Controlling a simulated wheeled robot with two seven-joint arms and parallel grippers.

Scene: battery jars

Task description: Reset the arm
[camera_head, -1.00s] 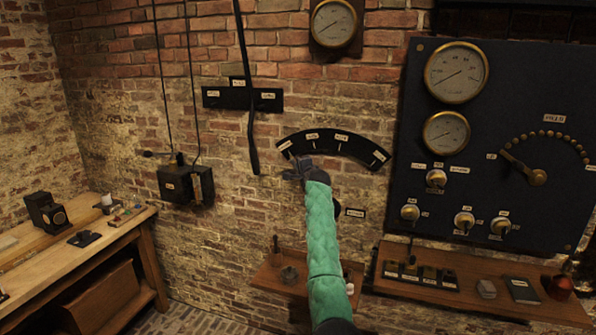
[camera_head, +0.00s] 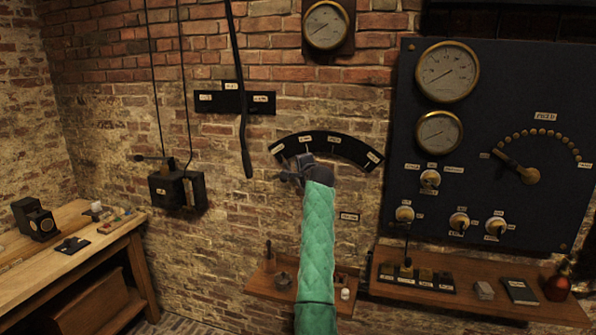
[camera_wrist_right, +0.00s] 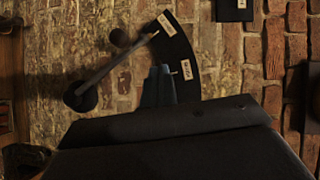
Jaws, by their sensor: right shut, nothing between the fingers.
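My right arm, in a green quilted sleeve, reaches up in the head view to the brick wall. Its gripper (camera_head: 290,172) is in front of the wall, just below the left end of a black curved plate (camera_head: 327,145) with pale labels. In the right wrist view the bluish fingers (camera_wrist_right: 158,82) are together and empty, beside the curved plate (camera_wrist_right: 186,85). A dark lever (camera_wrist_right: 112,68) with a round hub (camera_wrist_right: 80,97) and a knob (camera_wrist_right: 120,38) stands left of the fingers, apart from them in the picture. The lever is mostly hidden in the head view. My left gripper is out of view.
A dark panel (camera_head: 490,110) with gauges and knobs is on the right. Below are a wooden shelf (camera_head: 470,306) with small items and a smaller shelf (camera_head: 262,284). A workbench (camera_head: 75,262) stands at far left.

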